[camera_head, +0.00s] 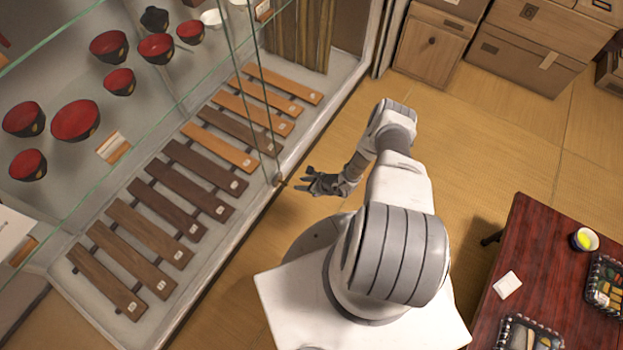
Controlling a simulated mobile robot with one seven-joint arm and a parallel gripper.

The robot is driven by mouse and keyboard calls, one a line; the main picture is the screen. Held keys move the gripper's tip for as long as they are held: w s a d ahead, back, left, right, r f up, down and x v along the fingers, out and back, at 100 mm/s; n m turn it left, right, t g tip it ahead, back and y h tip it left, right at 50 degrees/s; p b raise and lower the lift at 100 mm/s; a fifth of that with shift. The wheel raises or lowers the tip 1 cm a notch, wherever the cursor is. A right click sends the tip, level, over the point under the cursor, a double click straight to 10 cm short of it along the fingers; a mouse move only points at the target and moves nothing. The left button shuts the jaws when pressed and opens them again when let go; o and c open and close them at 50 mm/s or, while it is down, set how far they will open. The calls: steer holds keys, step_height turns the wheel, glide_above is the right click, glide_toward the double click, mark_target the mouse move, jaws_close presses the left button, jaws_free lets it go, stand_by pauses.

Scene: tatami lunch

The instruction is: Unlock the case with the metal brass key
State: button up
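The glass display case (232,252) fills the left side of the view. A small brownish fitting (278,180), which looks like the lock, sits low at the edge of its glass panes. My gripper (303,181) is just right of this fitting, near the case's front edge. A short thin dark piece lies between the fitting and my gripper; it is too small to tell whether it is the brass key. The fingers are small and dark, and I cannot tell whether they are open or shut on something.
Inside the case are red and black bowls (76,121) and a row of wooden slats (147,233). Wooden cabinets (430,50) stand at the back. A dark red table (540,270) with lunch trays is at the lower right. The tatami floor (500,140) between is clear.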

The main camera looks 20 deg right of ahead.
steer(key=p+v, duration=0.1)
steer(key=v, duration=0.5)
steer(key=shift+w, duration=0.1)
stand_by(0.3)
